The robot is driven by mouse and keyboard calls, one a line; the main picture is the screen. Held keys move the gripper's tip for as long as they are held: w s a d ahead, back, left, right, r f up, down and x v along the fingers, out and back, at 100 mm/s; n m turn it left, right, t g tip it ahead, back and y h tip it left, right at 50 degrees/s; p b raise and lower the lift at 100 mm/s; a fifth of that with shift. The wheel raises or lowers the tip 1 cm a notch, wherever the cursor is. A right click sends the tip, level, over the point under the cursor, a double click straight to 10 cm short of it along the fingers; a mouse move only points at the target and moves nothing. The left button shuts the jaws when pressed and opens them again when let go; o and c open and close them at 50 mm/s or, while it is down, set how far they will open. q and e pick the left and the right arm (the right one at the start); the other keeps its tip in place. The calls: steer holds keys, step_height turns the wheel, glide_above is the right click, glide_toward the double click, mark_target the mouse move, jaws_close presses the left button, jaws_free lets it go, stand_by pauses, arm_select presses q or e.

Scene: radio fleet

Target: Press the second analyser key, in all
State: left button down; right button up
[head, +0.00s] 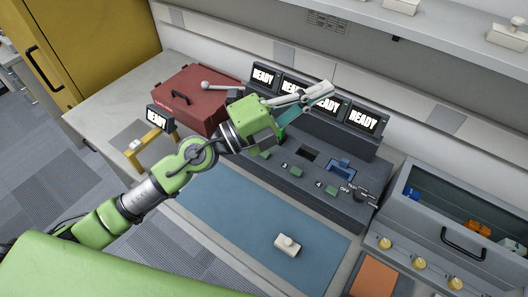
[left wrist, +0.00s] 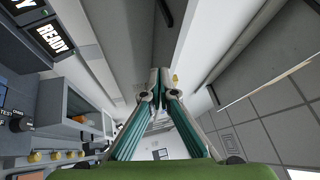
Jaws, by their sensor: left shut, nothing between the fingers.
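The analyser is a dark grey console (head: 262,170) at the back of the bench in the head view. Several screens (head: 363,120) along its back read READY. Small green keys (head: 297,171) sit along its front, another green key (head: 331,190) further right; small labels beside them are hard to read. My left gripper (head: 328,90) is shut and empty, above the console and in front of the screens, apart from the keys. It hides part of the console and screens. In the left wrist view its fingers (left wrist: 161,82) meet, with a READY screen (left wrist: 50,38) at upper left. My right gripper is not in view.
A blue part (head: 342,167) sits in a console slot, with a dial (head: 362,194) to its right. A red case (head: 190,97) stands left. A small white device (head: 287,245) lies on the blue mat (head: 225,215). A grey cabinet (head: 410,215) stands right; a shelf (head: 440,42) overhangs behind.

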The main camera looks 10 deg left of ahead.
arm_select(q)
step_height(320, 180, down, 10)
steer(key=m+g+y, duration=0.4)
steer(key=m+g, duration=0.2)
steer(key=w+a+f+y, duration=0.3)
steer(key=a, duration=0.3)
steer(key=w+a+f+y, duration=0.3)
steer(key=a+f+y, duration=0.1)
steer(key=a, duration=0.2)
steer(key=shift+a+f+m+t, duration=0.2)
steer(key=shift+a+m+t, duration=0.1)
steer(key=shift+a, duration=0.1)
steer(key=shift+f, duration=0.15)
steer(key=b, duration=0.4)
glide_above(264, 154)
steer(key=f, duration=0.7)
steer(key=shift+a+f, duration=0.15)
steer(key=shift+a, duration=0.2)
steer(key=shift+f+b, duration=0.65)
